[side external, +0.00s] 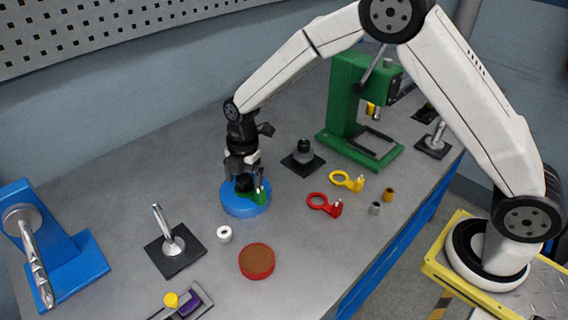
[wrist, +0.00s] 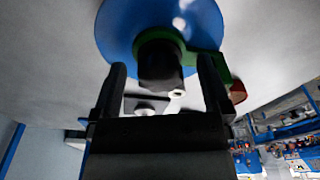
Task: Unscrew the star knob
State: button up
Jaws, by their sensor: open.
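My gripper (side external: 242,174) points down over the round blue base (side external: 240,209) on the bench. In the wrist view my gripper (wrist: 163,65) is open, with one finger on each side of a dark knob (wrist: 158,66), apparently the star knob, and gaps show beside it. The knob stands above a green ring-shaped part (wrist: 205,55) on the blue base (wrist: 117,32). The green part (side external: 259,196) sticks out to the right in the side view. The knob's star shape cannot be made out, and the fingers partly hide it in the side view.
Red (side external: 320,203) and yellow (side external: 346,180) ring-shaped parts lie to the right. A black-and-grey post (side external: 303,155) and a green press (side external: 343,105) stand behind them.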

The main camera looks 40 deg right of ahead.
jog(key=m, duration=0.4)
jog(key=shift+m, duration=0.4)
jog(key=shift+m+t, duration=0.6)
jog(key=shift+m, duration=1.9)
jog(key=shift+c, duration=0.2)
grip_shut()
jog(key=shift+n, duration=0.3)
